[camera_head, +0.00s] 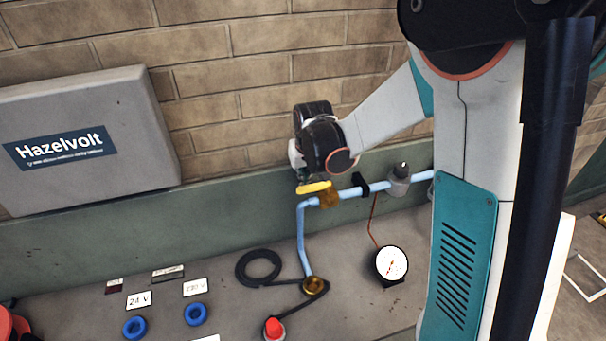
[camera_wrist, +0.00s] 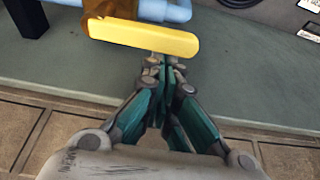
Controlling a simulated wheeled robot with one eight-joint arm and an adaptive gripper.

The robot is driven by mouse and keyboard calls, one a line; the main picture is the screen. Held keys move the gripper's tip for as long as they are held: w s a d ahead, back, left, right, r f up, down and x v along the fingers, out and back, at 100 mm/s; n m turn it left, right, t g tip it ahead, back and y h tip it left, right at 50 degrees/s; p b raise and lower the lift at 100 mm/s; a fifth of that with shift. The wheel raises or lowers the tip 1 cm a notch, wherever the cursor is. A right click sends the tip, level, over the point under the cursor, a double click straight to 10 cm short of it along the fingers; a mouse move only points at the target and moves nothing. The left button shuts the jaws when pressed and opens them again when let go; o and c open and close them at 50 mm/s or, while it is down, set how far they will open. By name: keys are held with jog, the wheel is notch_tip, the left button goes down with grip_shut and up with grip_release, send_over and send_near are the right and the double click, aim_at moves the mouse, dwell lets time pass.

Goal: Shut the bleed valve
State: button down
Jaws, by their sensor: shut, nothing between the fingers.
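The bleed valve has a yellow lever (camera_head: 313,187) on a brass body (camera_head: 328,199), set in a light blue pipe (camera_head: 349,192) near its elbow. The lever lies roughly along the pipe, pointing left in the head view. In the wrist view the yellow lever (camera_wrist: 145,37) crosses the upper middle, with the brass body (camera_wrist: 108,8) at its left end. My gripper (camera_wrist: 168,64) is shut and empty, its fingertips at the lower edge of the lever near its free end. I cannot tell whether they touch. In the head view my wrist mostly hides the fingers.
A pressure gauge (camera_head: 391,263) stands right of the pipe. A grey fitting (camera_head: 399,181) sits farther along it. A red button (camera_head: 273,328), a black hose (camera_head: 258,267) and blue rings (camera_head: 196,314) are on the bench. A grey Hazelvolt box (camera_head: 85,185) is at left. A brick wall stands behind.

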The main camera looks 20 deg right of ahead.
aim_at(303, 187)
jog(key=shift+s+a+n+b, duration=0.1)
jog(key=shift+s+n+b, duration=0.3)
jog(key=shift+n, duration=0.2)
jog(key=s+n+b, duration=0.1)
jog(key=s+n+y+b, duration=0.1)
jog(key=n, duration=0.1)
jog(key=shift+s+a+f+n, duration=0.1)
jog(key=shift+s+a+n, duration=0.1)
jog(key=shift+n, duration=0.1)
jog(key=s+d+n+g+y+b, duration=0.2)
jog(key=s+d+n+b, duration=0.2)
jog(key=n, duration=0.6)
jog(key=shift+s+d+n+g+y, duration=0.15)
jog(key=shift+s+n+g+y, duration=0.2)
jog(key=shift+s, duration=0.95)
jog(key=shift+d, duration=0.1)
